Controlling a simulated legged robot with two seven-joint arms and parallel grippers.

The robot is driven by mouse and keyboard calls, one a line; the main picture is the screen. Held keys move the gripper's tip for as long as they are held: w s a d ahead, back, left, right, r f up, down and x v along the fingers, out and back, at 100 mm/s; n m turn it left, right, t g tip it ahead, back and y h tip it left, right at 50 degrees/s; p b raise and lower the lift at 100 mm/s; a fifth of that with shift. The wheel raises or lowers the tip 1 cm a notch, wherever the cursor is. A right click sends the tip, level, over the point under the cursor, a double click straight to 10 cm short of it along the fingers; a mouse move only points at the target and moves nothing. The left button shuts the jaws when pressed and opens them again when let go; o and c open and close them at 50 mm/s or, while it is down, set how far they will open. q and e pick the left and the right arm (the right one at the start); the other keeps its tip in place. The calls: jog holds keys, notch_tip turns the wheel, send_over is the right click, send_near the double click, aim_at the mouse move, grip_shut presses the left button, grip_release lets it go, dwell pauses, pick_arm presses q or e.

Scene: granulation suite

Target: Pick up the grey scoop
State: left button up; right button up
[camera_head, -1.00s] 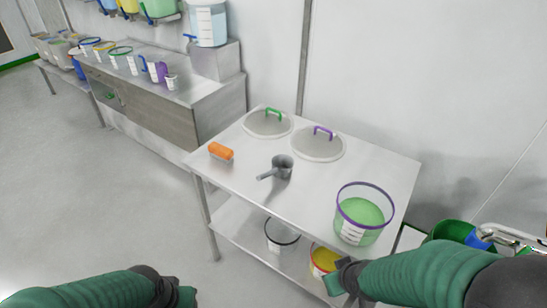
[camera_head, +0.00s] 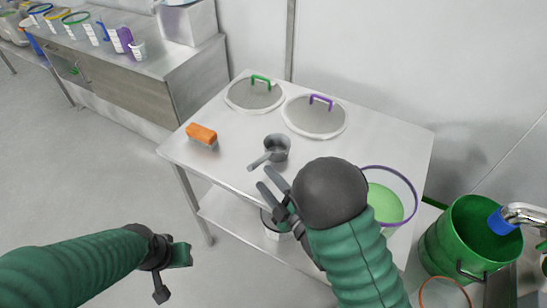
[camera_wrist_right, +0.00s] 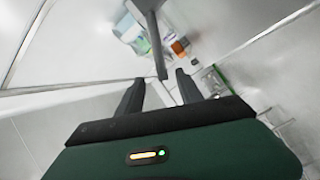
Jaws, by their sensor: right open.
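The grey scoop (camera_head: 276,147) sits on the steel table, its handle pointing to the lower left. My right gripper (camera_head: 269,185) is open just in front of the handle in the head view. In the right wrist view, a grey bar that looks like the scoop's handle (camera_wrist_right: 156,45) reaches down towards the gap between the open fingertips (camera_wrist_right: 160,79). Contact cannot be told. My left gripper (camera_head: 172,272) is open and empty, low at the left, away from the table.
The steel table (camera_head: 225,165) also bears an orange item (camera_head: 201,134), a green-handled lid (camera_head: 253,95), a purple-handled lid (camera_head: 315,118) and a purple-rimmed container (camera_head: 388,200), partly behind my right arm. A green bucket (camera_head: 455,235) stands at right.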

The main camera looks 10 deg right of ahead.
aim_at(258, 165)
jog(key=x, duration=0.5)
jog(key=shift+w+d+p, duration=0.25)
jog(key=shift+d+p, duration=0.05)
jog(key=x, duration=0.5)
jog(key=shift+w+a+f, duration=0.2)
jog(key=shift+a+f, duration=0.1)
jog(key=shift+f, duration=0.05)
jog(key=shift+d, duration=0.15)
jog(key=c, duration=0.5)
grip_shut()
